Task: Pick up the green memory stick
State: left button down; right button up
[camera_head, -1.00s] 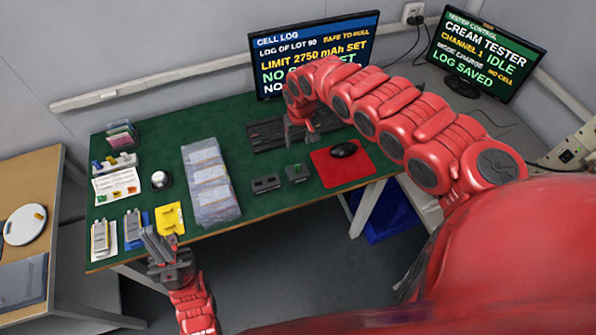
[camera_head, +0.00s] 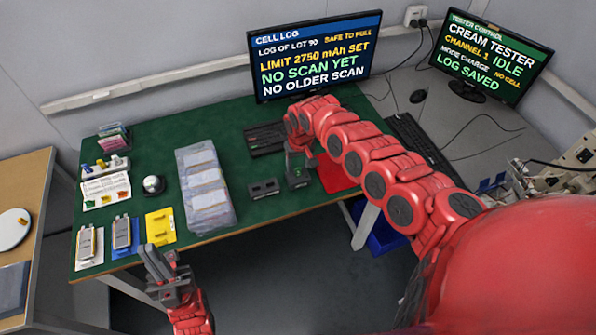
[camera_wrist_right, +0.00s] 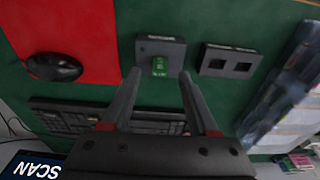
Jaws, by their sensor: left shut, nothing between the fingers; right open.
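The green memory stick (camera_wrist_right: 160,66) stands in a dark block (camera_wrist_right: 160,48) on the green table, seen in the right wrist view. My right gripper (camera_wrist_right: 158,77) is open, with its fingertips on either side of the stick in that view; I cannot tell whether they touch it. In the head view the right gripper (camera_head: 297,163) is over the dark block (camera_head: 298,181), and the stick there is too small to make out clearly. My left gripper (camera_head: 155,257) is shut and empty at the table's front edge, lower left.
A second dark block with two slots (camera_head: 263,188) sits beside the first. A clear stack of pouches (camera_head: 207,190) stands further left. A red mat (camera_wrist_right: 75,25) with a black mouse (camera_wrist_right: 54,67) and a keyboard (camera_wrist_right: 85,116) are close by.

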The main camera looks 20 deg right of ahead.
aim_at(298, 174)
jog(key=shift+w+d+f, duration=0.1)
jog(key=shift+w+f, duration=0.1)
jog(key=shift+f, duration=1.25)
grip_shut()
